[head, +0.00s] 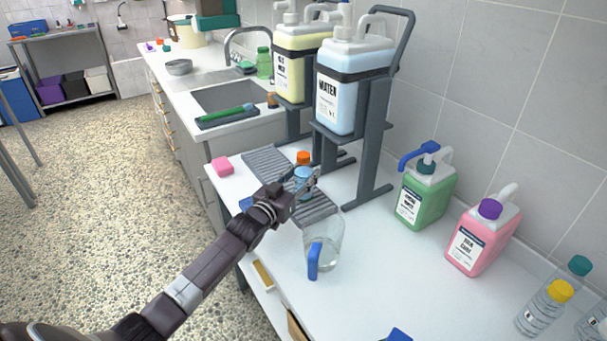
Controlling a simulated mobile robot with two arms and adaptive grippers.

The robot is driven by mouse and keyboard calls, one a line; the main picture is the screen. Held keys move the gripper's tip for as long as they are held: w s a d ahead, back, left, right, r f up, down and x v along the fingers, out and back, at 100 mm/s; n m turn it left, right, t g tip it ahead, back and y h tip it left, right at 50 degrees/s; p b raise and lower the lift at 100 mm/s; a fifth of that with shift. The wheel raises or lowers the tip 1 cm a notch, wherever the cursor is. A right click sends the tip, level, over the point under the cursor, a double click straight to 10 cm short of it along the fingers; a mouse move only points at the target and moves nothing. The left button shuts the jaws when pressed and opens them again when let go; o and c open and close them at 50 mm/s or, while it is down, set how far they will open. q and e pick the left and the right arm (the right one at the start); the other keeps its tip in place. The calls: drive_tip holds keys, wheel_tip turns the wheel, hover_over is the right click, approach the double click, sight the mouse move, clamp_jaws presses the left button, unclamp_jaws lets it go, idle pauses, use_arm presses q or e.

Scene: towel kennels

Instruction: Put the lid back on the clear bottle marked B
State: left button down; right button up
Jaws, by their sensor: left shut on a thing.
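At the bottom right stand clear bottles: one has a yellow lid (545,306), one behind has a teal lid (579,265), and another is cut by the right edge. Their marks are too small to read. My right gripper is not in view.
A clear jug with a blue handle (322,246) stands just in front of the mat (268,165). A stand holds the water container (342,98) behind. Green (425,196) and pink (482,236) containers stand to the right. A pink sponge (222,166) lies left.

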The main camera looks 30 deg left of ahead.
use_arm(q)
drive_tip(key=shift+f, duration=0.1)
drive_tip(key=c, duration=1.2)
unclamp_jaws()
drive_tip(key=s, duration=1.2)
drive_tip(key=shift+a, duration=0.35)
